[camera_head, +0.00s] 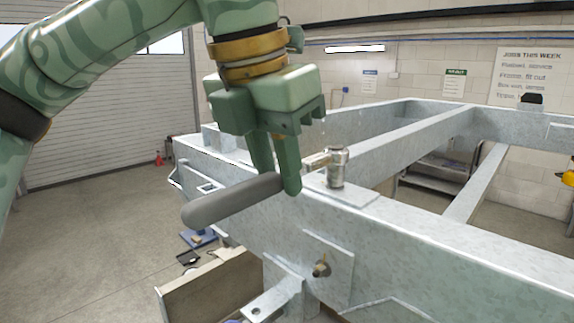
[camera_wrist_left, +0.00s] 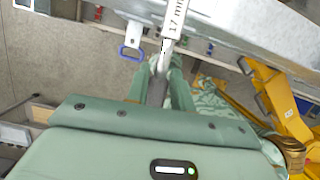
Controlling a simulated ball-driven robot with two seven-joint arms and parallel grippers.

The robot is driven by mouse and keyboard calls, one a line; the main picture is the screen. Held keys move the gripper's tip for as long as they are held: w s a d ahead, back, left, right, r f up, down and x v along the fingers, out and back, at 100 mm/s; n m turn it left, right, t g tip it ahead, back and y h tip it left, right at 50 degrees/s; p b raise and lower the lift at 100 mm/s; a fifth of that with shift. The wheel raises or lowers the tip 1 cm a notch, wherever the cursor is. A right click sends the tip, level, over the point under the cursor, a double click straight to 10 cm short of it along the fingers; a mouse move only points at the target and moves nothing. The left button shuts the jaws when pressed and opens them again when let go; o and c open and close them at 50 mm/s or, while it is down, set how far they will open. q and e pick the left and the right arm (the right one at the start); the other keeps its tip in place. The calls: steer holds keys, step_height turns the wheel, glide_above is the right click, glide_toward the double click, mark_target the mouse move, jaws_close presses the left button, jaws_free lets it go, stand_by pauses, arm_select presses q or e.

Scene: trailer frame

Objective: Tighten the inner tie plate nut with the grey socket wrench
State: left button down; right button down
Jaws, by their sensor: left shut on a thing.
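The grey socket wrench (camera_head: 232,200) is in my left gripper (camera_head: 277,180), which is shut on its grip near the head end. Its thick handle points to the lower left. Its metal socket head (camera_head: 336,168) stands upright over a flat tie plate (camera_head: 350,194) on top of the galvanized beam. The nut is hidden by the socket, and I cannot tell whether the socket is fully seated. In the left wrist view the wrench shank (camera_wrist_left: 164,55) runs up from between the fingers (camera_wrist_left: 160,88), beside a "17 mm" marking. My right gripper is not in view.
The trailer frame beam (camera_head: 440,240) runs across the front, with crossmembers behind. A side plate with a brass-coloured bolt (camera_head: 321,268) projects below the wrench. An open box (camera_head: 205,290) sits lower left. Floor at left is mostly clear. Yellow equipment (camera_wrist_left: 280,105) shows in the wrist view.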

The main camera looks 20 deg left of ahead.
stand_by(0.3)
arm_select(q)
steer(key=shift+w+a+m, duration=0.35)
steer(key=shift+a+m, duration=0.5)
steer(key=shift+m, duration=0.05)
steer(key=shift+w+a+m+h, duration=0.45)
steer(key=shift+a+m, duration=0.3)
steer(key=shift+m, duration=0.15)
